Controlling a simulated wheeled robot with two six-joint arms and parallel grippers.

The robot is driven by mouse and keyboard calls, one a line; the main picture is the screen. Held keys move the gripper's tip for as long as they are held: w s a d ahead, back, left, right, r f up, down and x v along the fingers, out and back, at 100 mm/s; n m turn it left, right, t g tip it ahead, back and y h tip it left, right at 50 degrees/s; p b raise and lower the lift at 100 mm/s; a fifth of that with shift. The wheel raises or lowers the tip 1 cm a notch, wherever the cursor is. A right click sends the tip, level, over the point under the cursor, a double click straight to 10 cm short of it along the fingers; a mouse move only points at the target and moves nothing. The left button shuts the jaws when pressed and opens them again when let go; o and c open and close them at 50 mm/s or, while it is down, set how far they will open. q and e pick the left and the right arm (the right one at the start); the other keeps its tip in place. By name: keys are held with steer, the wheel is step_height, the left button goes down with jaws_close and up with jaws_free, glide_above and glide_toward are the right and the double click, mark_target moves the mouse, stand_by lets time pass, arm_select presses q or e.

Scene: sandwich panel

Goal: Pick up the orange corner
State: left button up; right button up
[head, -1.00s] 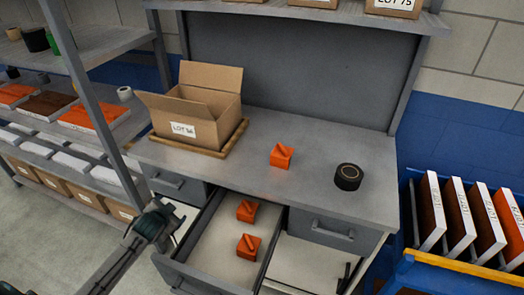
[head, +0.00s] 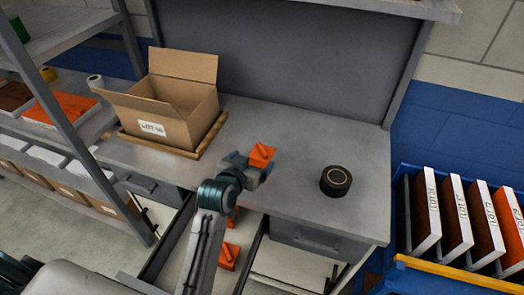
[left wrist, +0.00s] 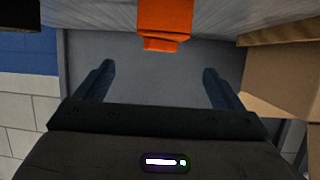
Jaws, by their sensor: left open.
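An orange corner (head: 262,155) stands on the workbench top, between the open box and the black roll. My left gripper (head: 256,168) is right at it in the head view and hides its lower part. In the left wrist view the two fingers (left wrist: 157,72) are wide apart with nothing between them. The orange corner (left wrist: 165,18) shows there at the top edge, lined up with the gap and beyond the tips. Another orange corner (head: 229,256) lies in the open drawer, and one more there is mostly hidden by my left arm. My right gripper is not in view.
An open cardboard box (head: 165,110) sits on a wooden tray (head: 200,150) to the left. A black tape roll (head: 336,181) lies to the right. The drawer below is pulled out. A blue cart (head: 402,200) with upright panels stands at the right.

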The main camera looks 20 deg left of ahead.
mark_target(261, 154)
arm_select(q)
steer(key=shift+w+f, duration=0.1)
steer(key=shift+w, duration=0.45)
steer(key=x, duration=0.3)
steer(key=shift+s+f+p, duration=0.15)
steer(key=shift+f+p, duration=0.05)
steer(key=shift+p, duration=0.2)
steer(key=p+x, duration=0.1)
steer(key=x, duration=0.1)
steer(key=f+p+x, duration=0.1)
steer(key=x, duration=0.1)
steer(key=shift+s+a, duration=0.1)
steer(key=shift+a, duration=0.05)
steer(key=shift+w+f, duration=0.25)
steer(key=shift+w, duration=0.1)
steer(key=shift+s+r, duration=0.1)
steer(key=shift+s, duration=0.05)
steer(key=c, duration=1.1)
